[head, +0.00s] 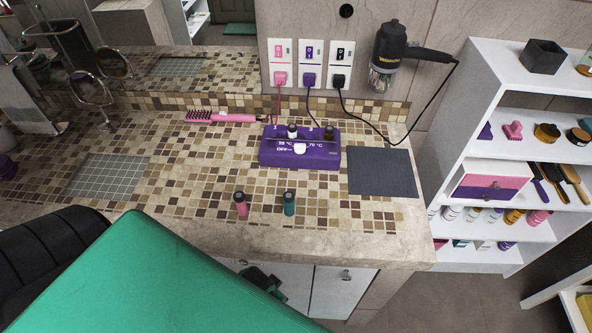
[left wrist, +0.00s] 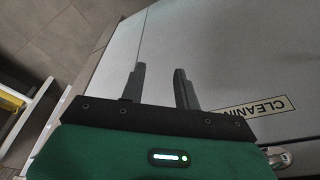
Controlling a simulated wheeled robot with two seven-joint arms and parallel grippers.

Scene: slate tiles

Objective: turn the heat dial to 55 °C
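A purple heater box (head: 330,160) sits on the tiled counter below the wall sockets. A white dial (head: 300,148) is on its front, with the marks OFF, 55 °C and 70 °C around it. A white line runs between OFF and the dial, but the dial's pointer is too small to read. My left gripper (head: 264,280) is below the counter's front edge, by the white cabinet doors, well away from the dial. In the left wrist view my left gripper (left wrist: 160,88) has its two fingers apart with nothing between them. My right gripper is not in view.
A pink bottle (head: 240,204) and a teal bottle (head: 289,204) stand in front of the box. A pink brush (head: 220,117) lies behind left, a dark mat (head: 381,172) right. Cords hang from the sockets (head: 311,65). A white shelf (head: 475,120) stands right.

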